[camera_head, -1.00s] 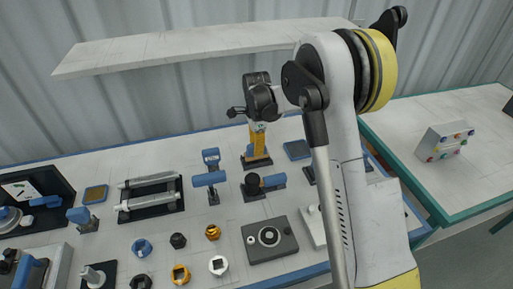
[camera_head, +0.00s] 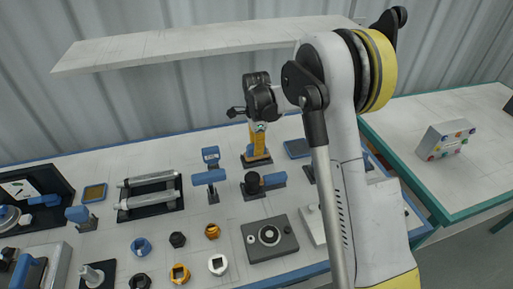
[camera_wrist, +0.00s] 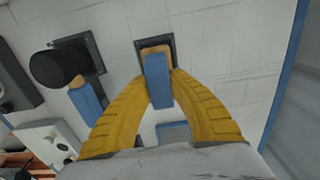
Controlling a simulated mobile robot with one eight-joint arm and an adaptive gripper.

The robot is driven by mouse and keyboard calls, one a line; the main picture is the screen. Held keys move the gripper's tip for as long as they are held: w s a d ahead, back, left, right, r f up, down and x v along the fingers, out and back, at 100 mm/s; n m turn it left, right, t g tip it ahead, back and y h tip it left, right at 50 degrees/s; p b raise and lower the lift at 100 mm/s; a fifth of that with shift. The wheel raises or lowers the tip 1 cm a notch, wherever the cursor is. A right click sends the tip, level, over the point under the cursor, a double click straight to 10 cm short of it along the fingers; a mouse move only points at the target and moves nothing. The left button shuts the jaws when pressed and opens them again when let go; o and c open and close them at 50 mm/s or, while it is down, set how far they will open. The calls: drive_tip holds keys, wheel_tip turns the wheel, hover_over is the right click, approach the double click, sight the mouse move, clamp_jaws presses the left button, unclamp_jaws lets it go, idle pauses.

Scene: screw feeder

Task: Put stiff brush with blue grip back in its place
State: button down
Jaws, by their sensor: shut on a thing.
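My gripper (camera_wrist: 158,105) has its yellow fingers closed on the blue grip of the brush (camera_wrist: 157,80). The grip has a tan part at its far end in the wrist view. That end is at a dark square holder (camera_wrist: 172,43); I cannot tell whether it is seated in it or just above. The bristles are hidden. In the head view, my gripper (camera_head: 257,136) points down over the same dark holder (camera_head: 257,161), near the back of the bench. The fingers hide most of the brush there.
A black-headed mallet with a blue handle (camera_head: 270,181) stands in front of my gripper. Blue-topped tools (camera_head: 209,177) stand to the left and a blue-grey tray (camera_head: 297,148) lies to the right. A white shelf (camera_head: 200,43) runs above the bench's back.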

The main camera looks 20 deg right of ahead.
drive_tip(key=shift+f, duration=0.1)
drive_tip(key=c, duration=1.2)
unclamp_jaws()
drive_tip(key=shift+c, duration=0.2)
wheel_tip(320, 180, up, 12)
